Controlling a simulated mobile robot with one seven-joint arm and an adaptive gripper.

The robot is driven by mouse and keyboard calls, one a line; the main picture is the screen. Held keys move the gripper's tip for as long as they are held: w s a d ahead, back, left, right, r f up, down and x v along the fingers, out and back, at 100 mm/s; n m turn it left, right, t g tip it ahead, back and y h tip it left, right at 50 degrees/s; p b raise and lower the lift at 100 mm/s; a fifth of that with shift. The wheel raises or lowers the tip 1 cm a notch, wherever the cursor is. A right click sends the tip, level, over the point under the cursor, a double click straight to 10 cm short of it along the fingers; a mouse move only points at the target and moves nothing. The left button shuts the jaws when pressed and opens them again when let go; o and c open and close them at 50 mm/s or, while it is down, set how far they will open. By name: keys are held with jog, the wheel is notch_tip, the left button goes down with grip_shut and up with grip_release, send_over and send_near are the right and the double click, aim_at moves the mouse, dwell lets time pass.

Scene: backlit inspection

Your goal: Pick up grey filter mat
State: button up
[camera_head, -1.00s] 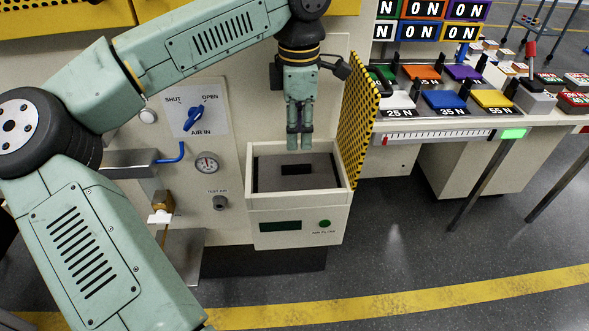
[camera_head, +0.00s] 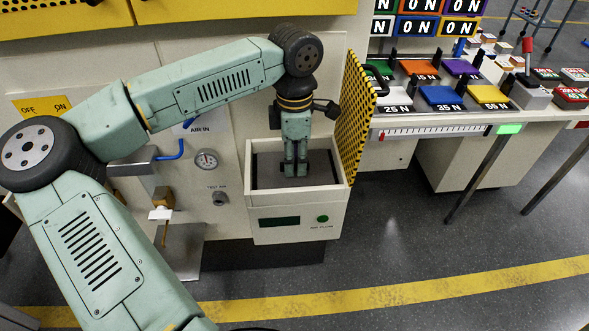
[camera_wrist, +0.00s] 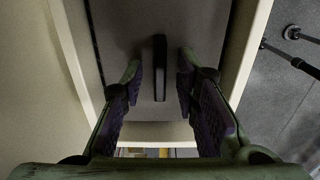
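The grey filter mat (camera_head: 322,169) lies flat inside an open cream box on the front of the machine. In the wrist view the mat (camera_wrist: 120,35) fills the box floor and carries a dark narrow bar (camera_wrist: 160,68) at its middle. My gripper (camera_head: 295,172) points straight down into the box, with its fingertips low over the mat. In the wrist view my gripper (camera_wrist: 160,72) is open, with one finger on each side of the dark bar and gaps on both sides. Whether the fingertips touch the mat I cannot tell.
The cream box (camera_head: 297,207) has walls close around my gripper. A yellow-and-black perforated panel (camera_head: 357,115) stands upright at its right side. A bench with coloured blocks (camera_head: 440,96) is at the right.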

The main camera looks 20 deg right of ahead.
grip_shut()
jog(key=shift+s+r, duration=0.1)
jog(key=shift+r, duration=0.05)
dwell(0.4)
